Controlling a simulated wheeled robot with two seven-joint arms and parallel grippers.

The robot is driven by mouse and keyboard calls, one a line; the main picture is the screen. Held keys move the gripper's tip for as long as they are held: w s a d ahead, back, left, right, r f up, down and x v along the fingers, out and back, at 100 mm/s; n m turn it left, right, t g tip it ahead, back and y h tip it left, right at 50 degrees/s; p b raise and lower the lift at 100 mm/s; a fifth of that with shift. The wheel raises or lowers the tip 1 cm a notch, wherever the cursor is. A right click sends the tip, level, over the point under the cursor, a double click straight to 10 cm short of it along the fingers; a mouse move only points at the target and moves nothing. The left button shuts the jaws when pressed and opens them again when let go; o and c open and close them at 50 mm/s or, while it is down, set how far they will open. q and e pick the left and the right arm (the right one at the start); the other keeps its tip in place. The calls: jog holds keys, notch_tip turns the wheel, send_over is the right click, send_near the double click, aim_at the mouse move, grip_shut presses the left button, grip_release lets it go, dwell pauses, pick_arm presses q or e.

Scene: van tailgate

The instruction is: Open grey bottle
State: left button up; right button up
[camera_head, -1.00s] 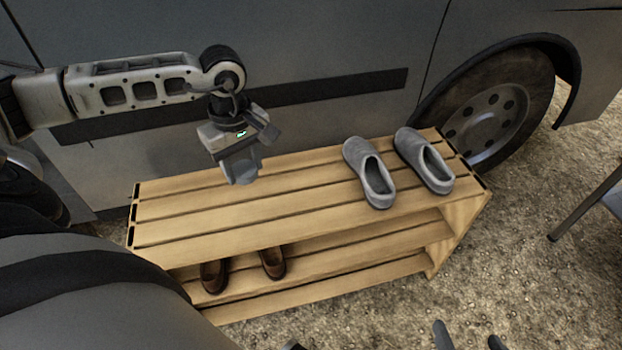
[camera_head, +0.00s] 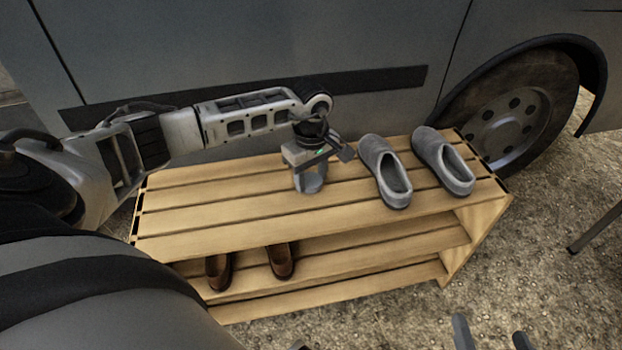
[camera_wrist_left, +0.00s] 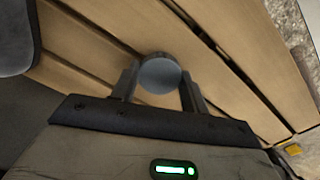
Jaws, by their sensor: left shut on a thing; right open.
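The grey bottle (camera_head: 314,184) is mostly hidden under my left gripper (camera_head: 308,180) in the head view. In the left wrist view its round grey-blue end (camera_wrist_left: 160,75) sits between the two dark fingers of my left gripper (camera_wrist_left: 159,92). That gripper is shut on it, over the back middle of the slatted wooden rack. I cannot tell whether the bottle touches the slats, or make out a separate cap. My right gripper (camera_head: 492,338) is open and empty at the bottom edge of the head view; only its two fingertips show.
The wooden rack (camera_head: 220,217) has two grey slippers (camera_head: 385,172) (camera_head: 443,161) on top, right of my left gripper. Brown shoes (camera_head: 281,262) stand on its lower shelf. The van's side (camera_head: 250,50) is close behind. The left part of the rack top is clear.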

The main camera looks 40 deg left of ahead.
pick_arm(q)
jog(key=shift+f, duration=0.3)
jog(key=o, duration=1.1)
jog(key=shift+r, duration=0.15)
